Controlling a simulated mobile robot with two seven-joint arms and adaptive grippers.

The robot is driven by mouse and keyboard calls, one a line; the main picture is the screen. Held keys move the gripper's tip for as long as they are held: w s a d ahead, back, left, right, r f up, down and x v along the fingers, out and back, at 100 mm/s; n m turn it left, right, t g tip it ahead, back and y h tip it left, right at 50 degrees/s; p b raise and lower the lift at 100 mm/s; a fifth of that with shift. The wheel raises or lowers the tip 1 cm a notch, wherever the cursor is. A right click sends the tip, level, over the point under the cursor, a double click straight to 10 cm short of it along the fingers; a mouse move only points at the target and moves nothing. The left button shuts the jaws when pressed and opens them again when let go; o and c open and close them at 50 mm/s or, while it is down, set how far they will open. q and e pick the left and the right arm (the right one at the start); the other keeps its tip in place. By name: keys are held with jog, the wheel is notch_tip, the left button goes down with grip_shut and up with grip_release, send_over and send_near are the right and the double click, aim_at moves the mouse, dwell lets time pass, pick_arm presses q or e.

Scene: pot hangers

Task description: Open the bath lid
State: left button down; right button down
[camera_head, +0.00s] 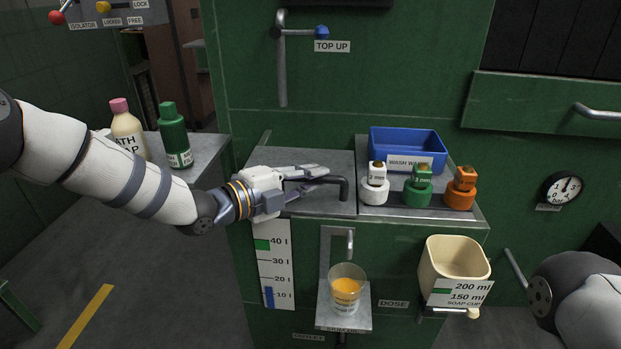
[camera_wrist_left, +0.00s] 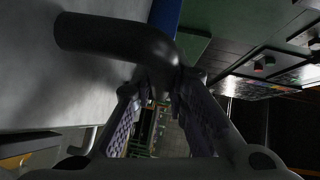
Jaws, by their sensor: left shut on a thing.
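The bath lid (camera_head: 322,158) is a flat grey panel on top of the green cabinet, at the left of its top surface. It lies flat and looks closed. A dark bent bar handle (camera_head: 344,191) stands at its right side. My left gripper (camera_head: 335,178) reaches over the lid from the left and is shut on this handle. In the left wrist view the handle (camera_wrist_left: 115,38) curves down between the fingers (camera_wrist_left: 158,95). The fingers hide part of the handle. My right gripper is out of view; only part of my right arm shows at the lower right.
Right of the lid, a blue tray (camera_head: 407,137) stands behind white, green and orange weights (camera_head: 418,190). A cup of orange liquid (camera_head: 346,288) sits on a shelf below. A cream soap cup (camera_head: 456,262) hangs lower right. Bottles (camera_head: 174,140) stand on the left side table.

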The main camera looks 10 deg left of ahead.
pick_arm(q)
jog(key=shift+w+r, duration=0.2)
jog(key=shift+r, duration=0.6)
jog(key=w+r+n+g+y, duration=0.1)
jog(key=w+r+n+g, duration=0.2)
jog(key=w+r, duration=0.3)
jog(key=shift+w+r+g+y, duration=0.15)
jog(key=shift+r+g+y, duration=0.2)
jog(key=shift+r, duration=1.65)
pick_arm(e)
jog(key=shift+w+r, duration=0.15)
